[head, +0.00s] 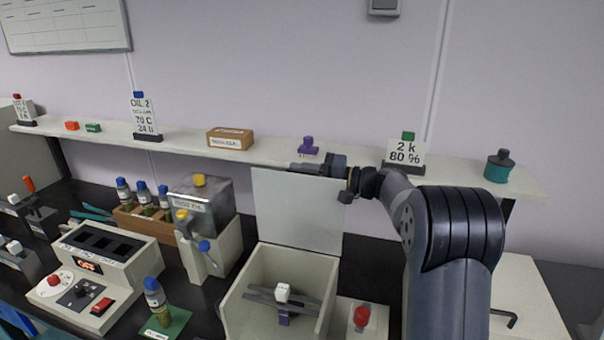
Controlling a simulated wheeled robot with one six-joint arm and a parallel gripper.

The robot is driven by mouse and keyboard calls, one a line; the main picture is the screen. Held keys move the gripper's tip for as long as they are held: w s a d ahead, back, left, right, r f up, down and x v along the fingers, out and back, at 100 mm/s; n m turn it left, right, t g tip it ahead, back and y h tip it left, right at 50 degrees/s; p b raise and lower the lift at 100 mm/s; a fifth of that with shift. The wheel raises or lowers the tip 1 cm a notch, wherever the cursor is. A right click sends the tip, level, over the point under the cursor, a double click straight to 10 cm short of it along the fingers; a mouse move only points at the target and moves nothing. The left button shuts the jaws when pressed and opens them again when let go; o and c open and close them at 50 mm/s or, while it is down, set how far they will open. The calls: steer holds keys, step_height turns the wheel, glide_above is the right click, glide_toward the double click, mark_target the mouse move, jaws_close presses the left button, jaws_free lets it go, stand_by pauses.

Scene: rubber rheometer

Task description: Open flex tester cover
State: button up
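The flex tester (233,302) is a pale open-topped box at the bottom centre of the head view. Its cover (297,215) is a flat pale panel standing roughly upright at the box's back edge, so the inside shows. Inside are a grey crossbar and a white-topped clamp (283,293) with a purple part below. My gripper (318,168) is at the cover's top right edge, with my arm reaching in from the right. Its fingers are small and partly hidden, so I cannot tell whether they are open or touch the cover.
A wall shelf (270,150) runs just behind my gripper, bearing a purple stamp-like object (308,147), a "2 k 80 %" sign (405,153) and a cardboard box (230,139). A grey tank (203,205) stands left of the cover. A red knob (361,318) is right of the tester.

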steer(key=shift+o, duration=0.6)
steer(key=shift+r, duration=0.1)
steer(key=b+v, duration=0.2)
steer(key=v, duration=0.8)
steer(key=shift+s+d+b, duration=0.2)
steer(key=shift+d+b, duration=0.15)
steer(key=shift+b, duration=0.05)
steer(key=shift+a, duration=0.1)
steer(key=p+x, duration=0.3)
steer(key=x, duration=0.7)
steer(key=shift+w+a+r, duration=0.1)
steer(key=shift+a, duration=0.3)
steer(key=shift+s, duration=0.25)
